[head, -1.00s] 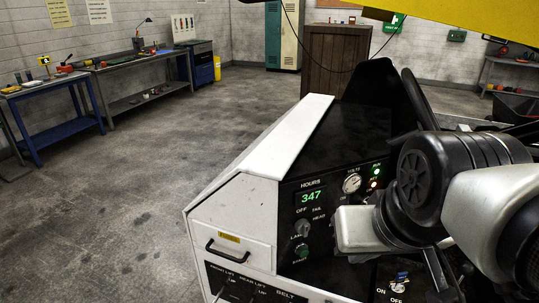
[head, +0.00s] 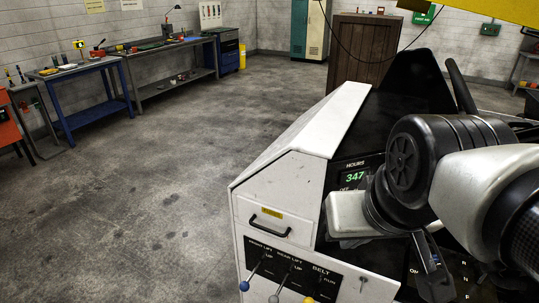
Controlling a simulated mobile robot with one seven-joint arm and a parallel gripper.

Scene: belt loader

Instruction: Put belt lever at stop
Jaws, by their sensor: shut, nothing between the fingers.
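The belt lever (head: 309,300), with a yellow knob, sticks out of the black lever panel under the BELT label. Its knob is at the bottom edge of the head view, below and left of the word RUN, and partly cut off. The panel's lower part, with any lower label, is out of view, so I cannot read the lever's exact setting. My gripper (head: 434,272) is right of the lever and apart from it, in front of the dark console face. Its fingers point down, are shut and hold nothing visible; my wrist partly hides them.
Left of the belt lever are the front lift lever (head: 244,286) with a blue knob and the rear lift lever (head: 273,298) with a pale knob. A drawer handle (head: 267,222) juts above them. My arm covers much of the console face. Floor (head: 150,190) at left is clear.

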